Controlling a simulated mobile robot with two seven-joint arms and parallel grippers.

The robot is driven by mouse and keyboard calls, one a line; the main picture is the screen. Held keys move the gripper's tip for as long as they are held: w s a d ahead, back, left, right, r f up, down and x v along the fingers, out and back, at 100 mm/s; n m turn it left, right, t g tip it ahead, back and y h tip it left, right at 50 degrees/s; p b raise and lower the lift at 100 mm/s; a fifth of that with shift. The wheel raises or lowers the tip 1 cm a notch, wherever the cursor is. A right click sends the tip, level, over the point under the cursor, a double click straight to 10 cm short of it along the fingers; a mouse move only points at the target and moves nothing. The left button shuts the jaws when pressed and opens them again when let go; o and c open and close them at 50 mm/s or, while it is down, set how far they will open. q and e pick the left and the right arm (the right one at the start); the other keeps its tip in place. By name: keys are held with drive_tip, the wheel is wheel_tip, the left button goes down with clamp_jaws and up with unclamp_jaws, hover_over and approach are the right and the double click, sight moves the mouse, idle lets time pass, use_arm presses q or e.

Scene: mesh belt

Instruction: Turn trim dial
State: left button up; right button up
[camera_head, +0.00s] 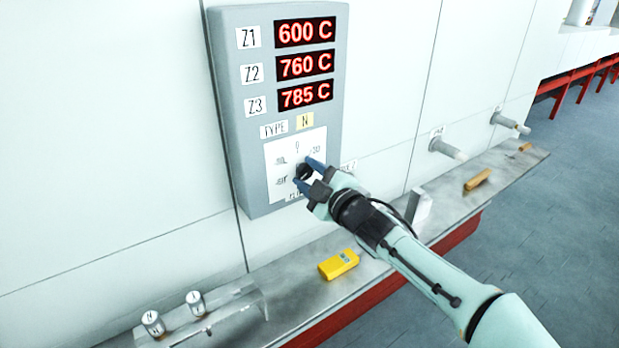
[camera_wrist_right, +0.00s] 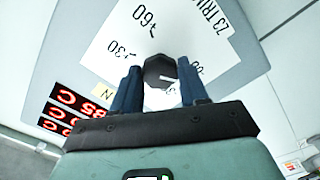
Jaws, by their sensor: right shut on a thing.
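The trim dial (camera_head: 304,172) is a small dark knob on a white label plate, low on the grey wall panel (camera_head: 232,110). In the right wrist view the dial (camera_wrist_right: 160,70) is dark and many-sided, with a white pointer line, and the plate around it carries handwritten marks such as +30 and +60. My right gripper (camera_head: 308,174) has its blue fingers shut on the dial, one on each side; the wrist view shows the same fingers (camera_wrist_right: 159,88). My left gripper is not in view.
Below is a metal shelf (camera_head: 300,290) with a yellow device (camera_head: 339,264), two white labelled cylinders (camera_head: 153,323) in a clear holder and a wooden-coloured block (camera_head: 477,180). Pipe stubs (camera_head: 447,148) jut from the wall at right.

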idle(0.3)
drive_tip(key=o, duration=1.1)
drive_tip(key=shift+c, duration=0.2)
drive_tip(key=shift+s, duration=0.1)
drive_tip(key=shift+s+d, duration=0.25)
drive_tip(key=shift+s, duration=0.05)
drive_tip(key=b+v, duration=0.1)
drive_tip(key=v, duration=1.1)
drive_tip(key=shift+s+b, duration=0.2)
drive_tip(key=shift+b, duration=0.2)
drive_tip(key=shift+d, duration=0.1)
